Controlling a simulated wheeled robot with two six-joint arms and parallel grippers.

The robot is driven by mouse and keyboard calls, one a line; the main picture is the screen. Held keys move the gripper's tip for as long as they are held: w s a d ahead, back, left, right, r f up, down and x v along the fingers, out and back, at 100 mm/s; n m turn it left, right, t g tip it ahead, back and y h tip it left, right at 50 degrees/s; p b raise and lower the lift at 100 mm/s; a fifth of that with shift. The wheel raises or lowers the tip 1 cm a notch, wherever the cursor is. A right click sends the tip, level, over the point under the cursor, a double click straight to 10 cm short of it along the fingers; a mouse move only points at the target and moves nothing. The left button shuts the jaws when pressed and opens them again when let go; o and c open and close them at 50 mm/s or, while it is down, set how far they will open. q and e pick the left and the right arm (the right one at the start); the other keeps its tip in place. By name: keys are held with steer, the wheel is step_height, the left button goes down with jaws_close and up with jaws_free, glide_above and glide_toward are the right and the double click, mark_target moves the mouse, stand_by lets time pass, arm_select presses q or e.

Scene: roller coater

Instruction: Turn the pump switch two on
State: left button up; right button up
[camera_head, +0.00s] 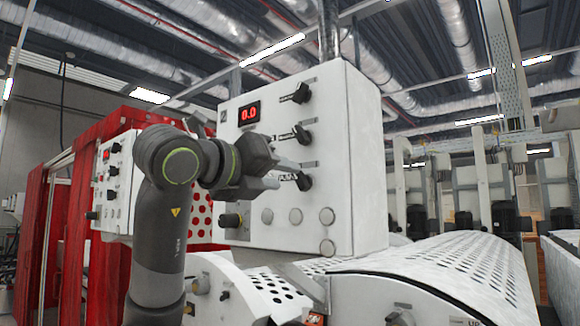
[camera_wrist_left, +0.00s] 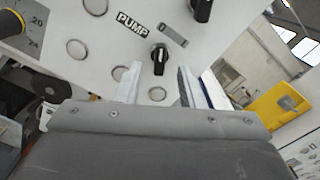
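A white control box (camera_head: 290,160) carries a column of three black rotary switches on its front: top (camera_head: 301,93), middle (camera_head: 302,134) and lowest (camera_head: 303,181). My left gripper (camera_head: 282,174) is at the lowest switch. In the left wrist view, my left gripper (camera_wrist_left: 159,76) is open, with one finger on each side of a black switch (camera_wrist_left: 159,58) lying near the fingertips. A "PUMP" label (camera_wrist_left: 132,23) sits beside this switch. I cannot tell whether the fingers touch it, nor read a number. My right gripper is out of view.
A red digital display (camera_head: 249,113) reads 0.0. Another black switch (camera_wrist_left: 201,8) is close by in the left wrist view. A perforated white cover (camera_head: 440,265) stands at lower right.

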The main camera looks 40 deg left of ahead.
mark_target(296, 178)
arm_select(q)
steer(key=shift+w+d+p, duration=0.15)
steer(key=shift+w+p, duration=0.35)
steer(key=shift+w, duration=1.35)
jaws_close()
